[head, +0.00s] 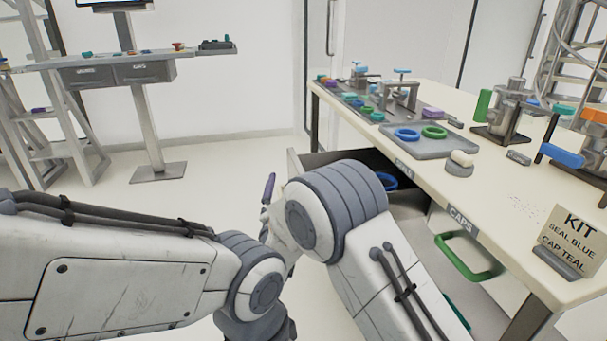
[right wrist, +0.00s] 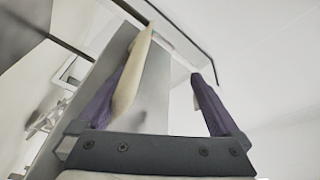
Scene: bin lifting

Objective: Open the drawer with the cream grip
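The cream grip (right wrist: 136,72) shows in the right wrist view as a long pale bar alongside the left finger. My right gripper (right wrist: 162,75) has its purple fingers apart, with a clear gap between the bar and the right finger. In the head view, one purple fingertip of my right gripper (head: 268,188) shows left of my right elbow. A drawer (head: 300,166) under the bench stands pulled out, its dark inside showing a blue ring (head: 388,181). My right arm hides most of its front and its grip in the head view. My left gripper is out of view.
Another drawer labelled CAPS has a green handle (head: 465,258). The bench (head: 500,185) carries a tray (head: 432,146) with blue and green rings, fixtures and a KIT sign (head: 570,240). A shelf stand (head: 145,110) is at the back left. Open floor lies left of the bench.

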